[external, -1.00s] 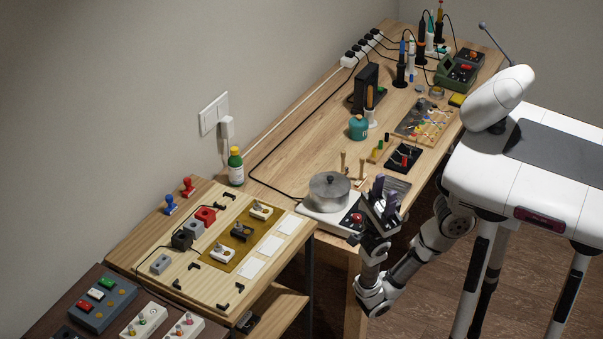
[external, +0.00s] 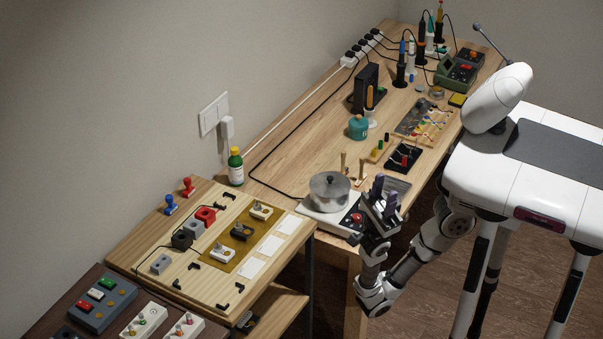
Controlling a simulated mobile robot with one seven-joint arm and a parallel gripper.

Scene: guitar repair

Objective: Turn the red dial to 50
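A red dial (external: 356,218) sits on the front right corner of a white hotplate (external: 313,209) at the near end of the long wooden bench. Its setting is too small to read. My gripper (external: 384,195) is just right of the dial, by the bench's front edge. Its two dark purple fingers stand apart with nothing visible between them, and it appears clear of the dial. A lidded metal pot (external: 329,190) stands on the hotplate.
Small wooden pegs (external: 361,172) stand behind my gripper, and a black stand (external: 403,157) lies farther along the bench. A teal pot (external: 358,127) is behind them. A lower wooden board (external: 150,232) with fixtures is at left. A black cable runs behind the hotplate.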

